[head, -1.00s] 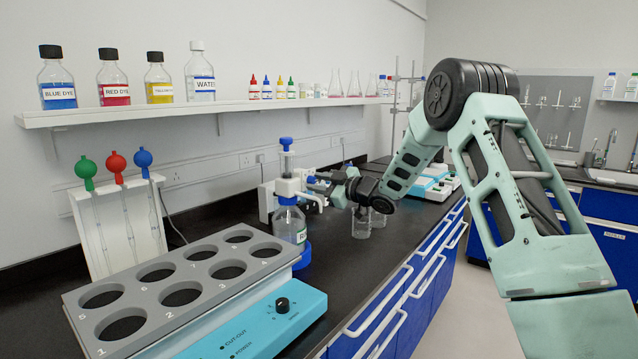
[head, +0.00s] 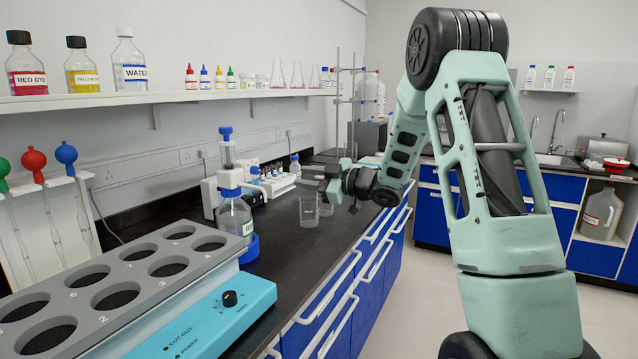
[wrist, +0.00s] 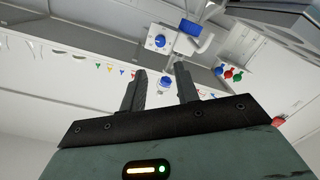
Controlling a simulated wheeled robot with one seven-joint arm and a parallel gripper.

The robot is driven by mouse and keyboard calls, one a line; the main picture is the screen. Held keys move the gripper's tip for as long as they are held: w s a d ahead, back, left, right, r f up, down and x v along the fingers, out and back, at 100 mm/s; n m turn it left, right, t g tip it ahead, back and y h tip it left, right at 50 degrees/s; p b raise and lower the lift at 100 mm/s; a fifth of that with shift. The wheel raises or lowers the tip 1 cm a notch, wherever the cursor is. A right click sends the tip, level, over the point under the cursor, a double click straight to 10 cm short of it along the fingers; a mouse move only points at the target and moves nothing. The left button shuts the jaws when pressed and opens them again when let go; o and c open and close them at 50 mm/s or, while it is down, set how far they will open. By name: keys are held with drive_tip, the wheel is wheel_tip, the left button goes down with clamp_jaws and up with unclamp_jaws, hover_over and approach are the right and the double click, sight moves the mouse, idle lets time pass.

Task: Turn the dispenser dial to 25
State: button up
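The dispenser (head: 228,178) is a white pump head with a blue plunger top and blue collar, upright on a clear bottle (head: 234,220) on the bench. A small blue dial (head: 255,170) shows on its right side; its setting is too small to read. In the wrist view, which looks upside down, the round blue dial (wrist: 160,41) sits on the white body, beyond the fingertips. My gripper (head: 308,172) points left toward the dispenser, with a gap between them. In the wrist view, the two fingers of my gripper (wrist: 160,69) are apart with nothing between them.
A glass beaker (head: 309,211) stands on the bench below my gripper. A grey rack with holes (head: 130,270) and a turquoise device (head: 215,315) fill the near left. A pipette stand (head: 85,215) is at the left wall. A shelf (head: 170,97) holds dye bottles above.

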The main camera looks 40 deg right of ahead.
drive_tip(key=shift+v, duration=1.6)
drive_tip(key=shift+a, duration=0.1)
